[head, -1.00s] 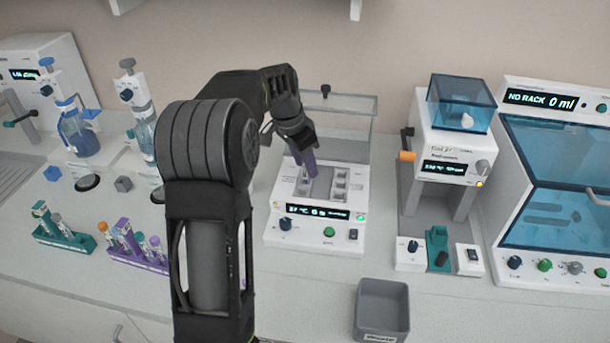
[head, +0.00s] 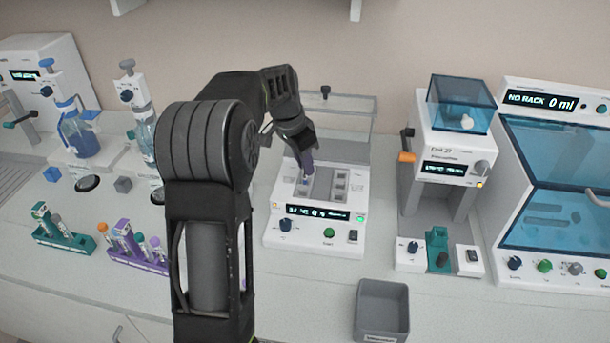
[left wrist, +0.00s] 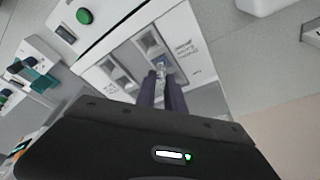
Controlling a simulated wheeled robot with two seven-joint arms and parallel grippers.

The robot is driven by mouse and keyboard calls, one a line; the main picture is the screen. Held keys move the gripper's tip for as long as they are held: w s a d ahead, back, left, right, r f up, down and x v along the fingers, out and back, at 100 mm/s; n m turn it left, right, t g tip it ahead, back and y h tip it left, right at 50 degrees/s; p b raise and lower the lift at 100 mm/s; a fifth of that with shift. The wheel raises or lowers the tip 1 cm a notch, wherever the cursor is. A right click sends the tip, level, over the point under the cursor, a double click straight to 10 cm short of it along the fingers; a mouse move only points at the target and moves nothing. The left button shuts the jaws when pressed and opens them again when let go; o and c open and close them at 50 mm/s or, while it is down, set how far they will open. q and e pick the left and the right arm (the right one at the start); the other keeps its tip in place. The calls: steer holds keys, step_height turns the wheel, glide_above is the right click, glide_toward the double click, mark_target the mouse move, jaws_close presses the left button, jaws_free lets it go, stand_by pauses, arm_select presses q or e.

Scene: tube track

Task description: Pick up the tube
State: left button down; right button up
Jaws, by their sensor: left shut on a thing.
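My left gripper (head: 307,160) reaches down over the white heating block device (head: 318,232) in the middle of the bench. In the left wrist view its two dark purple fingers (left wrist: 161,88) are shut on a small tube (left wrist: 160,65), whose blue-grey end shows just beyond the fingertips. The tube is at a well on one side of the block's top; I cannot tell whether it is still seated in it. Most of the tube is hidden by the fingers. My right gripper is not in view.
A clear lid (head: 340,105) stands raised behind the block. Teal (head: 62,240) and purple (head: 135,258) racks with tubes stand at the left. A grey bin (head: 381,310) is in front. A tall white device (head: 450,150) and a blue-windowed cabinet (head: 555,180) stand at the right.

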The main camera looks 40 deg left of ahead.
arm_select(q)
step_height(320, 180, up, 10)
steer(key=shift+b, duration=0.6)
stand_by(1.7)
